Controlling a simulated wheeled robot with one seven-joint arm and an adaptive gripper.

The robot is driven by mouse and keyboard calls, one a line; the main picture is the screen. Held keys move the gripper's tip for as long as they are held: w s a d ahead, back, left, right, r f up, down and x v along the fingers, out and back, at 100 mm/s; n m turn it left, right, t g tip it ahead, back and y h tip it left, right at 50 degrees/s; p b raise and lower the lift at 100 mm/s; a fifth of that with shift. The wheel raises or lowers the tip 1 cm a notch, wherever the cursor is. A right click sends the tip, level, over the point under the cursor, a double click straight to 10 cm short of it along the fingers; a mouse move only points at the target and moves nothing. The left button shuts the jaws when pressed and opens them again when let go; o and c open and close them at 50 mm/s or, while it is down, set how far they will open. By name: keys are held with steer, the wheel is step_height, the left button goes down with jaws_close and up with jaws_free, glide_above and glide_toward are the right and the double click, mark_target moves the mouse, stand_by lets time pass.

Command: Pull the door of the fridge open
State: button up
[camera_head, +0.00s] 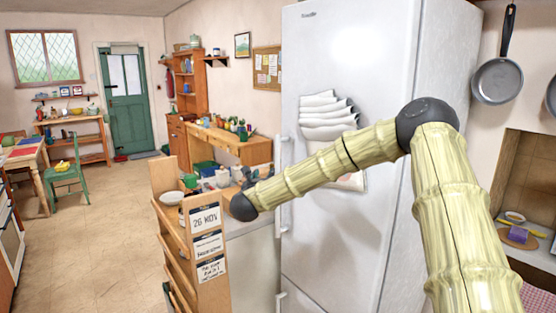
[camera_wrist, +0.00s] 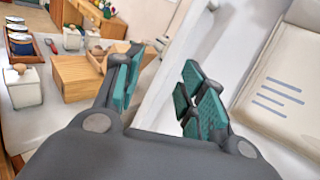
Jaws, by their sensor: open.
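The tall white fridge (camera_head: 340,45) stands in the middle of the head view, its upper door shut. A slim vertical handle (camera_head: 283,185) runs along the door's left edge. A lower door with its own handle (camera_head: 281,302) is below. My gripper (camera_head: 250,178) is left of the upper handle, partly behind my wrist, over the counter. In the wrist view my gripper (camera_wrist: 164,62) is open, with teal pads apart. A white upright strip (camera_wrist: 160,85) shows between the fingers; I cannot tell whether it is the handle or the door edge. The fridge front (camera_wrist: 222,50) is to the right.
Papers (camera_head: 328,112) hang on the fridge door. A wooden shelf unit with cards (camera_head: 206,217) and a counter (camera_head: 250,222) with jars and boxes stand close on the left. A wooden box (camera_wrist: 80,78) is near my left finger. The floor (camera_head: 95,225) farther left is open.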

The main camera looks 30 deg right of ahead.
mark_target(277, 159)
steer(key=w+d+r+p, duration=0.1)
steer(key=w+d, duration=0.1)
steer(key=d, duration=0.1)
steer(key=w+d+r+m+p, duration=0.1)
steer(key=w+d+p, duration=0.1)
steer(key=w+d, duration=0.1)
steer(key=w+d+r+m+h+p, duration=0.1)
steer(key=w+d, duration=0.1)
steer(key=d, duration=0.2)
steer(key=shift+w+d+g+p, duration=0.15)
steer(key=shift+g+p, duration=0.2)
steer(key=shift+g, duration=0.05)
steer(key=shift+c, duration=0.5)
jaws_close()
